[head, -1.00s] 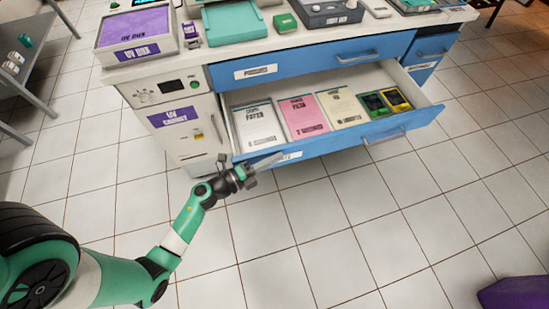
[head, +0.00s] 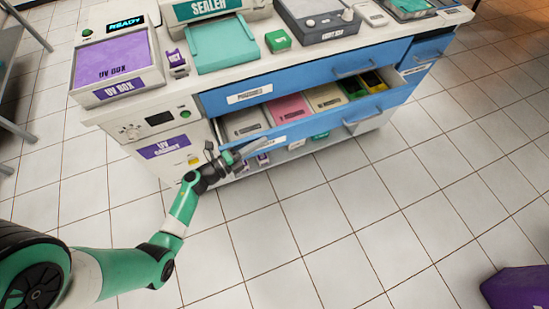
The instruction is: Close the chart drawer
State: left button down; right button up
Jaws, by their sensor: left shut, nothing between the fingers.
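The chart drawer (head: 310,132) has a blue front with a bar handle (head: 365,121) at its right part, and is partly open under the counter. Inside, the front parts of grey, pink and cream packets and green and yellow items show; their rear parts are hidden beneath the upper drawer. My left gripper (head: 249,149) is shut and empty, at the left end of the drawer front. It appears to touch the front, though exact contact is hard to tell. My right gripper is not in view.
A closed blue drawer (head: 300,82) is above it, and a UV cabinet (head: 170,145) stands to the left. A lower shelf with small boxes (head: 268,158) shows beneath. The counter holds a UV box (head: 115,62) and a sealer.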

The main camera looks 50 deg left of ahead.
pick_arm(q)
jog(key=shift+w+a, duration=0.2)
jog(key=shift+a, duration=0.55)
jog(key=shift+w+a, duration=0.2)
jog(key=shift+a, duration=0.5)
jog(key=shift+d, duration=0.1)
jog(key=shift+s+d, duration=0.1)
jog(key=shift+d, duration=0.15)
jog(key=d+p, duration=0.1)
jog(key=d, duration=0.2)
jog(key=p, duration=0.3)
send_near(256, 135)
jog(key=d, duration=0.2)
jog(key=s+d, duration=0.1)
jog(key=shift+d+f, duration=0.3)
jog(key=shift+f, duration=0.05)
